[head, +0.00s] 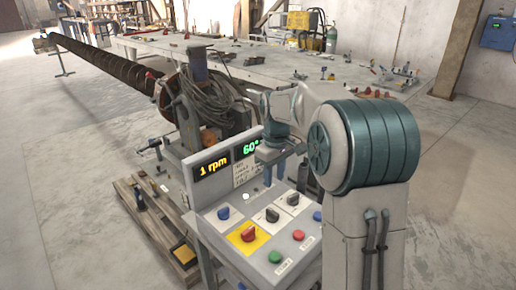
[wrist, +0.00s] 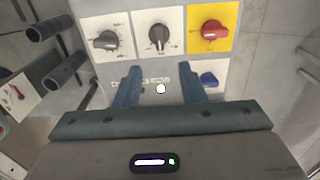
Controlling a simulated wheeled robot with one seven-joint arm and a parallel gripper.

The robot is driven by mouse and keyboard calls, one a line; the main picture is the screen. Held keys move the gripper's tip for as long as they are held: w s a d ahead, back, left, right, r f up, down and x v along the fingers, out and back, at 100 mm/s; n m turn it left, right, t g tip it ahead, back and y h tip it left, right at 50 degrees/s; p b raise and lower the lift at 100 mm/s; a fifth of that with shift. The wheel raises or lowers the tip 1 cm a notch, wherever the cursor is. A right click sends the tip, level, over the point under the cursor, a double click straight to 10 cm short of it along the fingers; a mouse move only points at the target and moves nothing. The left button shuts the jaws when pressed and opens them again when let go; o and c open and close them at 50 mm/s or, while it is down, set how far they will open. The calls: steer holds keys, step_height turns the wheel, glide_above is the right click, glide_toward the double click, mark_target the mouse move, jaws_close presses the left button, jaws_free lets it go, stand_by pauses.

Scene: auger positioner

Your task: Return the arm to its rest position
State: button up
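My arm reaches from the right over a control panel (head: 232,269) in the head view. My gripper (wrist: 160,72) is open in the wrist view, its two blue-grey fingers apart with nothing held. A round white button (wrist: 161,89) shows between the fingers; I cannot tell how far the fingers are from the panel face. Two dark knobs on white plates (wrist: 108,39) (wrist: 158,37), a red knob on a yellow plate (wrist: 214,30) and a blue control (wrist: 209,79) lie around the fingers. In the head view the gripper (head: 271,155) is small and its fingertips are unclear.
The displays read "1 rpm" (head: 212,169) and "60°" (head: 247,148). Green (head: 275,256) and red (head: 298,235) buttons sit at the panel's front. A long auger (head: 105,68) and a work table (head: 230,55) stand behind. A wooden pallet (head: 143,222) lies left; the right floor is clear.

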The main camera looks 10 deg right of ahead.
steer(key=s+m+t, duration=0.3)
steer(key=s+m, duration=0.4)
steer(key=s, duration=2)
steer(key=shift+s+f, duration=0.2)
steer(key=shift+s, duration=0.1)
steer(key=shift+d, duration=0.25)
